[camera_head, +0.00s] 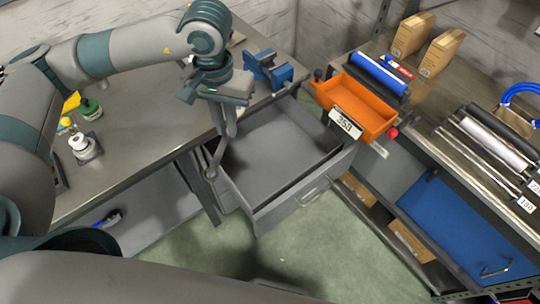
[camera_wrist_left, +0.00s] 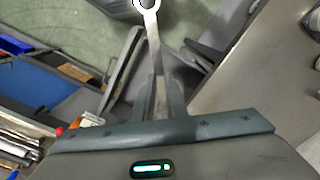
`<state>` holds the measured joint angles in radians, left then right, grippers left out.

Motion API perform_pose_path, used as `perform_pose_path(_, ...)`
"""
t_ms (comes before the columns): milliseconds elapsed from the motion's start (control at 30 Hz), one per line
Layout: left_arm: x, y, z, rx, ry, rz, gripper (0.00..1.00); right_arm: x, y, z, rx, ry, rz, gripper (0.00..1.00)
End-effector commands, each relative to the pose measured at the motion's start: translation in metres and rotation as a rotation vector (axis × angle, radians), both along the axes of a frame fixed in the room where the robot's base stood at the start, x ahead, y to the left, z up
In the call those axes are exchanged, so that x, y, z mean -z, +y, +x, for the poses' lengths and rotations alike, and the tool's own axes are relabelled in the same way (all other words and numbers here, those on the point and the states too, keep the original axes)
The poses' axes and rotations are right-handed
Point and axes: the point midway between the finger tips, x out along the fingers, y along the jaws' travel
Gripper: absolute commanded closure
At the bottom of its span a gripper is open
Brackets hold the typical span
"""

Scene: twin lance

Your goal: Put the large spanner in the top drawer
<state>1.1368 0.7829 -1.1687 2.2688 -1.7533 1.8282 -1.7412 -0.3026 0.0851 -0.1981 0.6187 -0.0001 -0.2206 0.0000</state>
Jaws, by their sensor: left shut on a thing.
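My left gripper (camera_head: 229,130) points down over the left side of the open top drawer (camera_head: 285,143). It is shut on the large spanner (camera_head: 217,155), a grey metal tool that hangs down with its ring end lowest, near the drawer's left wall. In the left wrist view the spanner (camera_wrist_left: 153,42) runs out from between the fingers (camera_wrist_left: 160,98), its ring at the top edge. I cannot tell whether the ring is inside or outside the drawer wall. The drawer is pulled out and looks empty. My right gripper is not in view.
A blue vise (camera_head: 268,70) sits on the workbench (camera_head: 150,125) behind the drawer. An orange bin (camera_head: 357,104) stands to its right, close to the drawer's back right corner. A white bottle (camera_head: 82,146) stands on the bench at left. Green floor (camera_head: 300,255) lies in front.

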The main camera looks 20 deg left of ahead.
Motion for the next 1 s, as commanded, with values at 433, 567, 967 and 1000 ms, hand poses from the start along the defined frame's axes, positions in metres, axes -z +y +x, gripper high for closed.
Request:
perform_pose_path(433, 0.000, 0.000, 0.000, 0.000, 0.000, 0.000, 1.00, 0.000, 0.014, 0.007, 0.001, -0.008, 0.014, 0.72)
perform_pose_path(567, 0.001, 0.000, 0.001, -0.005, 0.000, 0.000, 1.00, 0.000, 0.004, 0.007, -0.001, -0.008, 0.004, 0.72)
perform_pose_path(967, 0.034, -0.006, 0.027, -0.369, 0.000, -0.002, 1.00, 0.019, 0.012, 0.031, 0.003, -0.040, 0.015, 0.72)
perform_pose_path(1000, 0.041, -0.007, 0.032, -0.444, 0.000, -0.002, 1.00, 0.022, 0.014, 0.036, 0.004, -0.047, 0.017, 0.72)
